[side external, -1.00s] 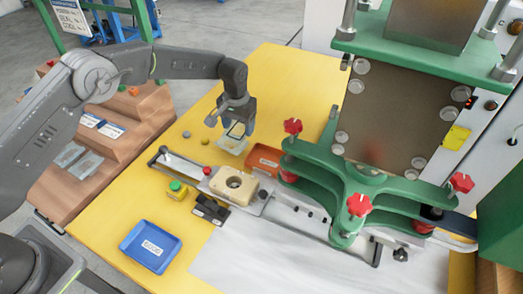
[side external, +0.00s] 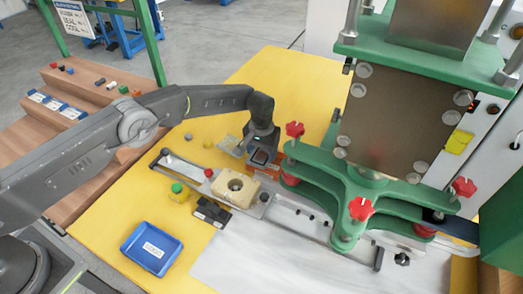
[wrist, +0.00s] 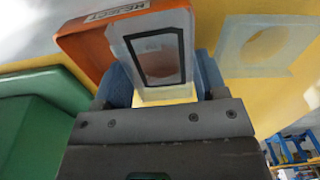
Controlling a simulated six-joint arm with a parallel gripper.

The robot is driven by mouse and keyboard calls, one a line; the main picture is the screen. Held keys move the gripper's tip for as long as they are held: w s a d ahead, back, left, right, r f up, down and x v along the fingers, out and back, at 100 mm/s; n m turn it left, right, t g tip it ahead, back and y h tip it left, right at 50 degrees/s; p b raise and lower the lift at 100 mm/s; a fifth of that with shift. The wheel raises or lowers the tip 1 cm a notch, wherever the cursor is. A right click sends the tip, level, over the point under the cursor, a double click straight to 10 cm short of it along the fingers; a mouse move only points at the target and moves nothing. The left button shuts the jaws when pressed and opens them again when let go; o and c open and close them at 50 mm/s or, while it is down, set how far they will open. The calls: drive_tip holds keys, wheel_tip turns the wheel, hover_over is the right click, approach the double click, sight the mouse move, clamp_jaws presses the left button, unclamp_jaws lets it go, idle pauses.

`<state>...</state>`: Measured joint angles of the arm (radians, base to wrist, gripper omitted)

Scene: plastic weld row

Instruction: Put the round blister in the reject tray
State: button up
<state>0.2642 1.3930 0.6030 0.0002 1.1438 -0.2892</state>
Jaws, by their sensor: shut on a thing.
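My gripper (side external: 262,157) is shut on a clear blister (wrist: 121,52) with a dark rectangular outline; a rounded form shows inside it in the wrist view. I cannot tell for sure whether this is the round blister. The blister stands on edge between the blue fingertips (wrist: 164,85). It overlaps the orange reject tray (wrist: 85,45) in the picture, and I cannot tell whether they touch. In the side view the gripper covers much of that tray. Another clear square piece with a round form (wrist: 285,68) lies flat on the yellow table, beside the tray.
The green press turntable (side external: 345,180) with red knobs stands close to the right of my gripper. A cream block (side external: 233,188) on a metal slide lies in front. A blue tray (side external: 151,248) is at the front left.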

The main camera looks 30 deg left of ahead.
drive_tip(key=shift+f, duration=0.15)
drive_tip(key=o, duration=0.5)
wheel_tip(320, 180, up, 12)
drive_tip(key=shift+r, duration=0.15)
drive_tip(key=shift+r, duration=0.1)
